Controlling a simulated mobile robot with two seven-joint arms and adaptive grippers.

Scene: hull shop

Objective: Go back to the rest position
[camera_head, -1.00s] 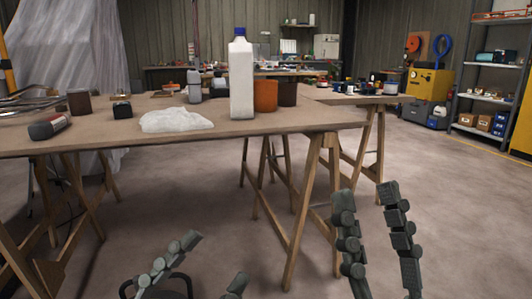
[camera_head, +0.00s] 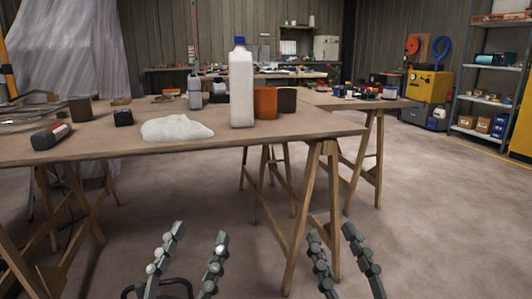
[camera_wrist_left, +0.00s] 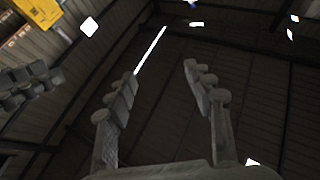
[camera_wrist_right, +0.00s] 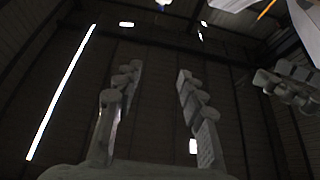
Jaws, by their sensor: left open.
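My left gripper (camera_head: 200,233) points up in front of the table in the head view, low and left of centre. Its two fingers stand apart with nothing between them, as the left wrist view (camera_wrist_left: 160,68) also shows. My right gripper (camera_head: 331,230) stands upright to its right, in front of the trestle legs. Its fingers are apart and empty, also in the right wrist view (camera_wrist_right: 160,72). Both grippers are clear of the table and of everything on it.
The wooden table (camera_head: 290,130) has a white bottle (camera_head: 242,90) with a blue cap, a white crumpled heap (camera_head: 176,128), an orange container (camera_head: 265,104) and a dark red-ended cylinder (camera_head: 50,136). Wooden trestles (camera_head: 303,210) stand below. Open floor (camera_head: 440,220) lies to the right.

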